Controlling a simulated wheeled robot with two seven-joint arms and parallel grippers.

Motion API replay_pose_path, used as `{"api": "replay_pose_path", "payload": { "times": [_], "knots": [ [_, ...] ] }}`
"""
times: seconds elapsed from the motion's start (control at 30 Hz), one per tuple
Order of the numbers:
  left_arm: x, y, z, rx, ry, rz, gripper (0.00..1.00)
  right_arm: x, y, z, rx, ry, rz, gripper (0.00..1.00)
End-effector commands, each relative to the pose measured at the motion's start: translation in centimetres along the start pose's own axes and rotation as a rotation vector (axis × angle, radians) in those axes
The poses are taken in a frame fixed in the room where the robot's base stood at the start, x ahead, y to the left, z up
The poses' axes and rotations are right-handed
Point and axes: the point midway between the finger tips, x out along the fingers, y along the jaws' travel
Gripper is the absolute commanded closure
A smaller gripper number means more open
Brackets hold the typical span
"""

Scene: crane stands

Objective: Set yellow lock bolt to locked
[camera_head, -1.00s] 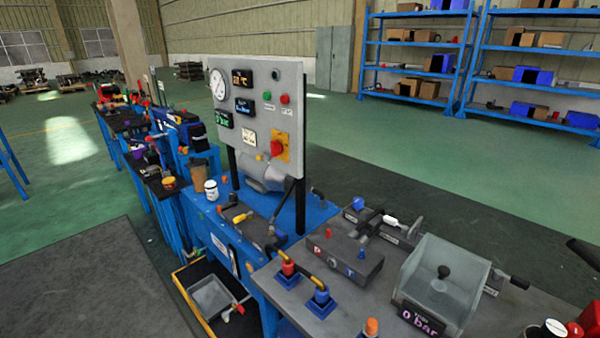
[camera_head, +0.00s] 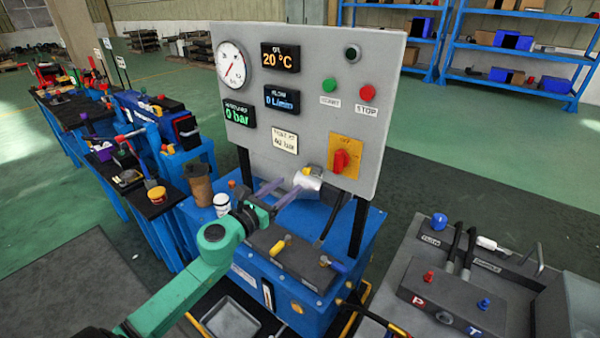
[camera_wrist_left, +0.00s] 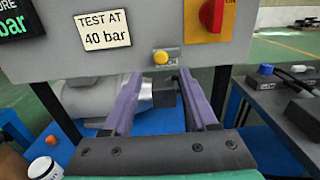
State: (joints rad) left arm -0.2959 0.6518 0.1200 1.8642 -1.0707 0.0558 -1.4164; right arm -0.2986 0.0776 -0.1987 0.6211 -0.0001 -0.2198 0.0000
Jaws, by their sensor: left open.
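A small round yellow knob, which looks like the yellow lock bolt (camera_head: 306,171), sits on a small plate at the lower edge of the grey control panel, below the red rotary switch. It also shows in the left wrist view (camera_wrist_left: 160,57), just beyond and between the fingertips. My left gripper (camera_head: 296,187) has purple fingers spread apart and empty, pointing at the panel's lower edge. In the left wrist view the open fingers (camera_wrist_left: 160,77) straddle the line to the knob without visible contact. The exact gap is unclear. My right gripper is out of view.
The grey control panel (camera_head: 300,110) carries a gauge, displays, buttons and a red switch (camera_head: 341,160) on a yellow plate. A grey motor (camera_wrist_left: 95,100) lies below it. A grey bench (camera_head: 400,300) stands at right.

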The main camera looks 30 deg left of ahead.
Motion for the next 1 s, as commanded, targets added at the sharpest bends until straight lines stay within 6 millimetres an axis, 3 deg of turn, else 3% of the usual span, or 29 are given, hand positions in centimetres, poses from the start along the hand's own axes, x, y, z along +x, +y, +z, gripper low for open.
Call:
{"api": "replay_pose_path", "payload": {
  "times": [0.1, 0.3, 0.63, 0.7, 0.8, 1.0],
  "knots": [
    [2.8, 0.1, 0.5, -0.002, -0.004, 0.002, 0.41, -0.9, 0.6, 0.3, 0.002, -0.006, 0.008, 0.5],
    [6.0, 0.1, 0.1, -0.004, -0.001, 0.002, 0.41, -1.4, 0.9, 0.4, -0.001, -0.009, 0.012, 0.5],
    [6.7, 0.0, -0.1, -0.002, 0.001, 0.0, 0.41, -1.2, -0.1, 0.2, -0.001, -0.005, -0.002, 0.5],
    [6.7, 0.0, -0.1, -0.003, 0.001, 0.0, 0.68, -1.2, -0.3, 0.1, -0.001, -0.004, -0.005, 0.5],
    [6.7, 0.0, -0.1, -0.003, 0.001, 0.0, 1.0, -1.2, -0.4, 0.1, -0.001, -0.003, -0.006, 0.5],
    [6.7, 0.0, -0.1, -0.003, 0.001, 0.001, 1.0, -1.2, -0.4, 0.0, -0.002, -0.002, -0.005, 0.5]
  ]
}}
